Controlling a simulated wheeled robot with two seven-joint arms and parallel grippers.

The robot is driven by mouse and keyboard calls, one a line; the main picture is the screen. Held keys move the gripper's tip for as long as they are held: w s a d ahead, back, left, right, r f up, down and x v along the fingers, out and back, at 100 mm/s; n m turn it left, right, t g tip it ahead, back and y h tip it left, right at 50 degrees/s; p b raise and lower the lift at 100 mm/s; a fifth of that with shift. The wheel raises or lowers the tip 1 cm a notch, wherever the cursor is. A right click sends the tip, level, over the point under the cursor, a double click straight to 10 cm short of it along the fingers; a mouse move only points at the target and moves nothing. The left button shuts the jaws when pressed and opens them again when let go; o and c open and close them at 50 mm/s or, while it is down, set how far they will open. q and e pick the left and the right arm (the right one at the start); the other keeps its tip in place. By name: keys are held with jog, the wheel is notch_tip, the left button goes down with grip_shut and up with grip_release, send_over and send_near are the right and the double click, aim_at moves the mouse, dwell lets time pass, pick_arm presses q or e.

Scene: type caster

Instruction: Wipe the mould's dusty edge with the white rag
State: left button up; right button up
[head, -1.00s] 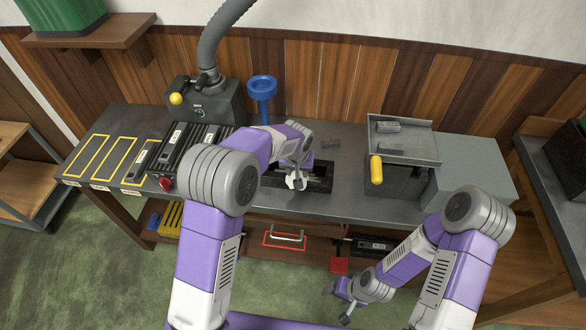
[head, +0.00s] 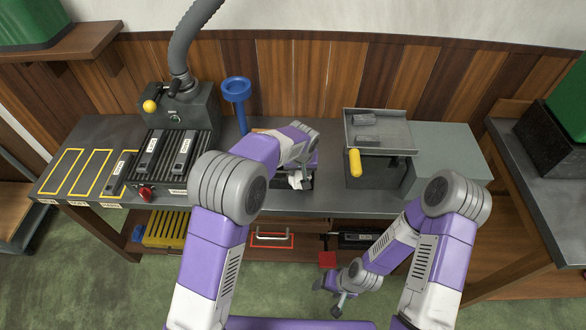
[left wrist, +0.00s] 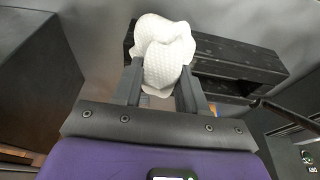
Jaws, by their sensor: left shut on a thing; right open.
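My left gripper (left wrist: 160,92) is shut on the white rag (left wrist: 166,60), which is bunched and bulges past the fingertips. In the head view the rag (head: 300,180) is small and low over the bench, under my left gripper (head: 300,175). The mould, a dark block with slots (left wrist: 235,68), lies just behind and to the right of the rag in the left wrist view. The rag overlaps its near end; I cannot tell if they touch. In the head view my arm mostly hides the mould. My right gripper (head: 330,300) is open and empty, low in front of the bench.
On the bench (head: 100,140), a ribbed rack (head: 165,160) with labelled dark blocks stands left, below a grey machine with a hose. A grey tray with a yellow handle (head: 355,162) stands right of the gripper.

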pick_arm(q)
jog(key=shift+s+d+f, duration=0.1)
jog(key=shift+d, duration=0.05)
jog(key=shift+r+p, duration=2.1)
jog(key=shift+r, duration=0.95)
jog(key=shift+r+p, duration=1.15)
jog(key=shift+r, duration=0.4)
jog(key=shift+f, duration=0.1)
